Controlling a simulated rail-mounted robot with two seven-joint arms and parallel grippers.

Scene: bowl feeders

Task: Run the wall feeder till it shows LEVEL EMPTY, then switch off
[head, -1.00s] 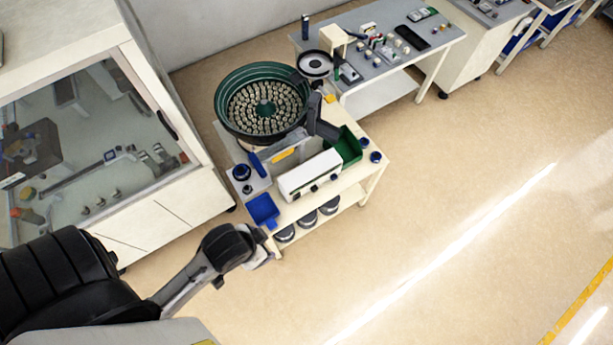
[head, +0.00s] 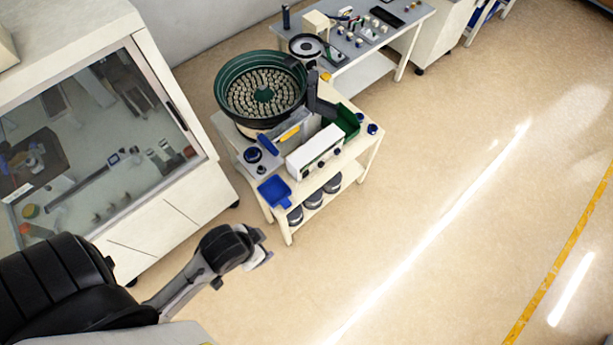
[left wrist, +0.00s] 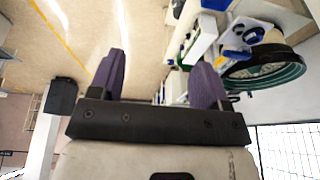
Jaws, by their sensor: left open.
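The wall feeder's round green bowl (head: 262,88) holds many small grey parts and stands on a cream cart (head: 352,172). A white control box (head: 314,150) with dark knobs sits on the cart in front of the bowl; its display is too small to read. In the left wrist view the bowl (left wrist: 265,72) shows upside down at the right. My left gripper (head: 262,250) is in front of the cart, over the floor, apart from it. Its two purple fingers (left wrist: 154,82) are spread with nothing between them. My right gripper is in neither view.
A blue scoop-like tray (head: 274,191) and a green bin (head: 347,121) are on the cart. A glass-fronted cabinet (head: 150,225) stands close on the left. A grey-topped bench (head: 384,45) with small items is behind. The floor (head: 430,210) at right is clear.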

